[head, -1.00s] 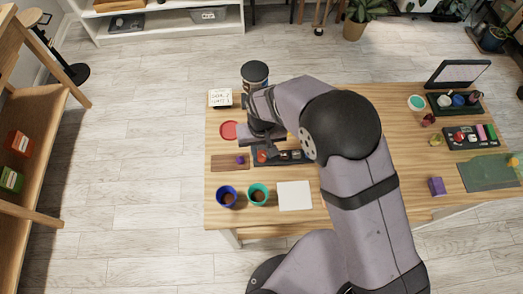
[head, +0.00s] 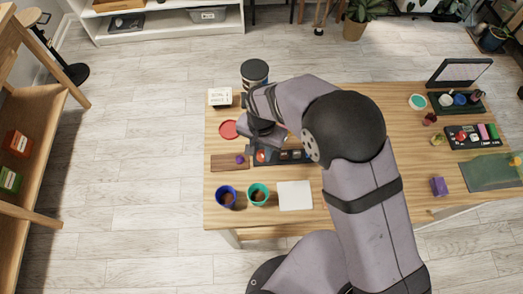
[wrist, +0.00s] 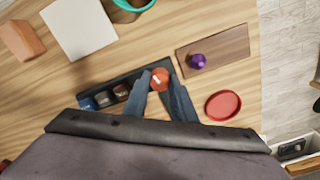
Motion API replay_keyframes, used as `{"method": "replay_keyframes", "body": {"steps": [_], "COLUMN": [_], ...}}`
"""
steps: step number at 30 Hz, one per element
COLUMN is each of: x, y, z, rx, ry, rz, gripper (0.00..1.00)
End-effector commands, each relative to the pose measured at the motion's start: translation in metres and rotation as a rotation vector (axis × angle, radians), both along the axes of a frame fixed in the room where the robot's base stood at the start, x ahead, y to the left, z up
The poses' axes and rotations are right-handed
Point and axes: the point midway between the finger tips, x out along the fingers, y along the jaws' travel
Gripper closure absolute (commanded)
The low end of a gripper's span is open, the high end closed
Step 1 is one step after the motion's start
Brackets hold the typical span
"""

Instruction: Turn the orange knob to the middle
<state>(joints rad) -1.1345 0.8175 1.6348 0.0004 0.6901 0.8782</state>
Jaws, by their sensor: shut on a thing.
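The orange knob (wrist: 159,79) sits at one end of a dark control panel (wrist: 101,84), with a pale mark on its top. In the head view the knob (head: 261,155) is at the left end of the panel, partly under my arm. My gripper (wrist: 161,82) points down over it, its two fingers on either side of the knob and shut on it. Several other controls lie along the panel beside the knob. The pointing direction of the pale mark is hard to read exactly.
A brown board (wrist: 222,50) with a purple knob (wrist: 197,61) lies close by, near a red saucer (wrist: 223,105). A blue pot (head: 226,196), a teal pot (head: 258,194) and a white square (head: 294,195) stand towards the front. A dark canister (head: 254,72) is behind my gripper.

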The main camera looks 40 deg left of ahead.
Motion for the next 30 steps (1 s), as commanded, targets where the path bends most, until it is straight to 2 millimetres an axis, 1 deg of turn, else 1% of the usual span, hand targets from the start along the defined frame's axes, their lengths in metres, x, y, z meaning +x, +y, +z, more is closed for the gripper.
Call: {"method": "replay_keyframes", "body": {"steps": [6,12,19,29,30], "x": [0.0007,0.0008,0.0010,0.0011,0.0011], "y": [0.0009,0.0009,0.0011,0.0012,0.0012], "z": [0.0009,0.0012,0.0015,0.0016,0.0016], "rx": [0.002,0.003,0.004,0.004,0.004], "ry": [-0.002,-0.001,-0.002,-0.002,-0.002], "rz": [-0.144,-0.223,-0.256,-0.257,-0.257], "gripper": [0.98,0.98,0.98,0.98,0.69]}}
